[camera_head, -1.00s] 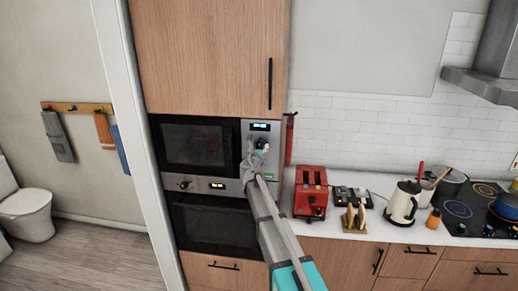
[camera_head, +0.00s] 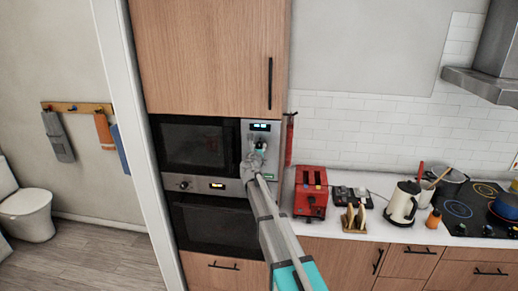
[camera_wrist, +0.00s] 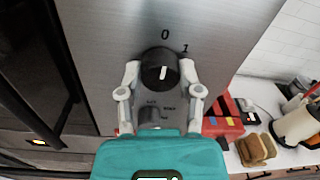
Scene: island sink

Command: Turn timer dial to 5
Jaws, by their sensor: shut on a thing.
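The timer dial (camera_wrist: 160,68) is a round black knob with a white line, on the brushed-steel panel (camera_wrist: 110,35). The digits 0 and 1 show above it and to its upper right. The white line is near upright, roughly toward the 0; its exact setting is hard to read. My gripper (camera_wrist: 161,78) has its two pale fingers on the left and right sides of the dial, shut on it.
Below the microwave (camera_head: 190,143) is an oven (camera_head: 205,222) with a lit display. To the right, a red toaster (camera_head: 311,188), bread slices (camera_head: 354,216) and a kettle (camera_head: 402,203) stand on the counter. A red cloth (camera_head: 290,140) hangs right beside the cabinet.

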